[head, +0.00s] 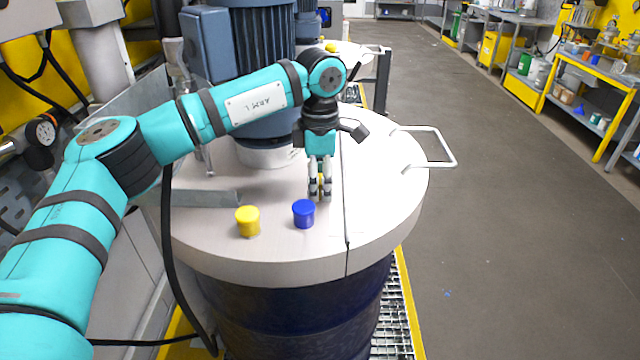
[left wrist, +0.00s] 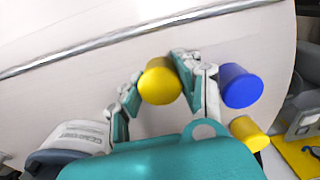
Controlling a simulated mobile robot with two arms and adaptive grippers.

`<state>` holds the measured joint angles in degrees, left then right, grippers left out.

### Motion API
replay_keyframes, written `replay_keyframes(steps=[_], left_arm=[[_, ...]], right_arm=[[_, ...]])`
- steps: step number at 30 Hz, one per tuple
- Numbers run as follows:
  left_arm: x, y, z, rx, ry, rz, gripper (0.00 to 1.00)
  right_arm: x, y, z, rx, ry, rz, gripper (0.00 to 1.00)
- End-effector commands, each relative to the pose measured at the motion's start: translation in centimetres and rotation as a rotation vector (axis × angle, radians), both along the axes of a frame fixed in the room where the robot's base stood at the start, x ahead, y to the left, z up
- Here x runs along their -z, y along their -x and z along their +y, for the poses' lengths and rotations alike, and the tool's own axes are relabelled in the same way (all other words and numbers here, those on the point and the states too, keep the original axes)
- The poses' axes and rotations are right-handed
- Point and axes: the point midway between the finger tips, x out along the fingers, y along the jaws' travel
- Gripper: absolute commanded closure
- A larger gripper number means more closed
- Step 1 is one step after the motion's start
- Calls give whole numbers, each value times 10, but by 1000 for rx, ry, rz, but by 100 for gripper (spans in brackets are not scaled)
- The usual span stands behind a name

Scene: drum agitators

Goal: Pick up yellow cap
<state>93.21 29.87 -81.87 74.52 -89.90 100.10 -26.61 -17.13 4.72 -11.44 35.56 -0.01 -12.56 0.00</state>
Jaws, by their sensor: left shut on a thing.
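My left gripper (head: 320,188) points down over the grey drum lid (head: 385,200), near the lid's seam. It is shut on a yellow cap, mostly hidden behind the fingers in the head view. The left wrist view shows this yellow cap (left wrist: 160,82) between the two fingers of my left gripper (left wrist: 158,88). I cannot tell whether it touches the lid. A second yellow cap (head: 248,220) stands on the lid to the left, also seen in the left wrist view (left wrist: 248,132). My right gripper is not in view.
A blue cap (head: 304,213) stands on the lid close beside my left gripper. A large motor (head: 262,60) rises behind it. A metal handle (head: 440,148) sticks out at the lid's right. The lid's right half is clear. Workbenches (head: 590,75) stand far right.

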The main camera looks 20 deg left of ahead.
Motion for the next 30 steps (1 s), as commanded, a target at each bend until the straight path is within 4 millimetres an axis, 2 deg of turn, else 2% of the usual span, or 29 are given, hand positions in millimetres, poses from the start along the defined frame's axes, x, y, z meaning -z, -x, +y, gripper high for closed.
replay_keyframes(steps=[10,14,17,30], left_arm=[[-5,-1,0,0,1,-3,82],[-15,-1,-1,1,2,-3,82],[-30,-1,-1,0,2,-5,82],[-39,77,-39,6,0,-3,82]], right_arm=[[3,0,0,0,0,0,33],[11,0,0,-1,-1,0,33],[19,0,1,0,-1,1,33],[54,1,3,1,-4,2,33]])
